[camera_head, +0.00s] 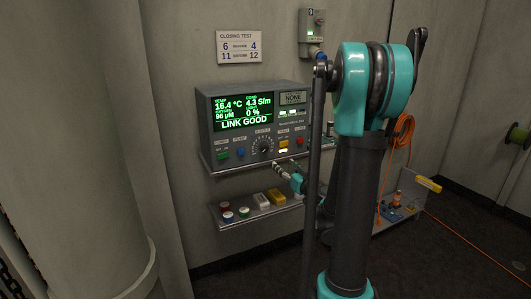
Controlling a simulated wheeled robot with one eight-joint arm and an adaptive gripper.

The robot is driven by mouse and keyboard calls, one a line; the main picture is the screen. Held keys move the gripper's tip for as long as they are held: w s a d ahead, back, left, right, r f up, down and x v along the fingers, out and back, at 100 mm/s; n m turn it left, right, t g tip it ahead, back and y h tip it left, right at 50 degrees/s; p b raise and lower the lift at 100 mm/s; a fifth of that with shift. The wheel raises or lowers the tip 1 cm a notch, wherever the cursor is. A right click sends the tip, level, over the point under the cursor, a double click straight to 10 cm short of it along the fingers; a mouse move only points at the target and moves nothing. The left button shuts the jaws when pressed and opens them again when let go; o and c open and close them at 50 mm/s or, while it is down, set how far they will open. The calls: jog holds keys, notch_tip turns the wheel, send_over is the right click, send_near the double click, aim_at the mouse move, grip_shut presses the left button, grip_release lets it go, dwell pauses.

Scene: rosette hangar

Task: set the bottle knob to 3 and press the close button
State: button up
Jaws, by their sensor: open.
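A grey instrument console (205,118) is fixed to the wall, with a lit green screen (243,111) reading LINK GOOD. A round dark knob (262,145) with marks around it sits at the lower middle of its front; its label looks like BOTTLE, but its setting is too small to read. A pale yellow button (283,149) is right of the knob; I cannot read its label, so I cannot tell whether it is the close button. My gripper (278,167) is open, below and right of the knob and apart from it, partly hidden by my arm.
A lower shelf (220,218) holds coloured buttons and yellow and pale blocks. A sign (239,47) reads CLOSING TEST, 6 before 4, 11 before 12. An orange cable (470,246) crosses the right floor.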

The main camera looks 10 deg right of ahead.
aim_at(266, 149)
jog(key=x, duration=1.5)
jog(key=shift+w+a, duration=0.1)
jog(key=shift+w, duration=0.05)
jog(key=shift+c, duration=0.3)
jog(key=c, duration=1.1)
jog(key=shift+m, duration=0.3)
jog(key=m, duration=0.5)
jog(key=shift+m, duration=0.3)
jog(key=m, duration=0.5)
jog(key=shift+f, duration=0.1)
jog(key=shift+m, duration=0.4)
